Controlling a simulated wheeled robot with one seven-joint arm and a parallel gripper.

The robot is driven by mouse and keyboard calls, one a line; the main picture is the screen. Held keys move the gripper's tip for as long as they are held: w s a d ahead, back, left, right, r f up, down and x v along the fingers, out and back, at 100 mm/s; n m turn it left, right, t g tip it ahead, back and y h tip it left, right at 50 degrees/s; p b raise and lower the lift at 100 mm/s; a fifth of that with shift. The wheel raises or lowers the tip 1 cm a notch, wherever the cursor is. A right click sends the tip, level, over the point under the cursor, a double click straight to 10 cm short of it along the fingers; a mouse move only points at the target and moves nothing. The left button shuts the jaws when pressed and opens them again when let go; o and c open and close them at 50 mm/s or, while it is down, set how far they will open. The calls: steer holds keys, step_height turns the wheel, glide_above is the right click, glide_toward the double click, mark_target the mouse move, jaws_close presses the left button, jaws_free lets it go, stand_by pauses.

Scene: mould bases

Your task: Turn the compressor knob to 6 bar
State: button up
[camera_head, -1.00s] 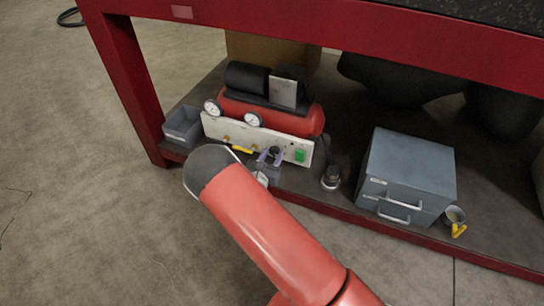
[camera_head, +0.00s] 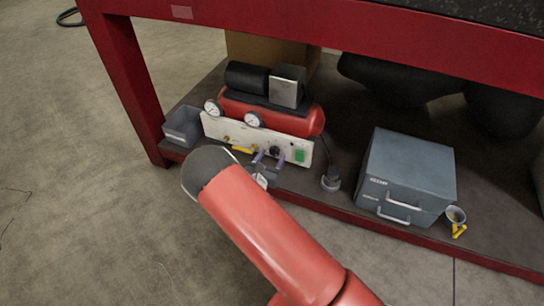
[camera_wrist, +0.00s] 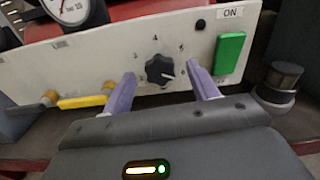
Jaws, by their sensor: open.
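The compressor (camera_head: 268,112) is red with a black top and stands on the low shelf. Its white front panel (camera_wrist: 100,52) carries a dark lobed knob (camera_wrist: 159,70) ringed by small numbers; the knob also shows in the head view (camera_head: 275,151). A white mark on the knob points to the right and slightly down in the wrist view, toward the right-hand numbers. I cannot read the exact value. My gripper (camera_head: 269,158) is open, its purple fingers apart on either side of the knob in the wrist view (camera_wrist: 162,78), apparently short of it and not gripping.
A green switch (camera_wrist: 229,53) under an ON label is right of the knob. A yellow-handled valve (camera_wrist: 83,101) is to the left. Two gauges (camera_head: 253,119) stand above the panel. A dark round-topped object (camera_head: 331,179) and a grey drawer box (camera_head: 408,170) are to the right.

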steer(key=v, duration=0.7)
stand_by(0.3)
steer(key=s+d+r+m+g+h+p, duration=0.2)
steer(key=s+d+r+m+g, duration=0.4)
steer(key=d+r+m, duration=0.45)
steer(key=s+d+r+m+g+h+p, duration=0.1)
steer(key=s+d+r+m+g+h, duration=0.2)
steer(key=d+r+m+g, duration=0.7)
steer(key=s+r+m+t+y+p, duration=0.3)
steer(key=s+r+m+y, duration=0.8)
steer(key=s+r, duration=0.6)
steer(key=shift+s+d+r+m+t+p, duration=0.25)
steer(key=shift+s+m+t+p, duration=0.1)
steer(key=shift+s+m+t, duration=0.4)
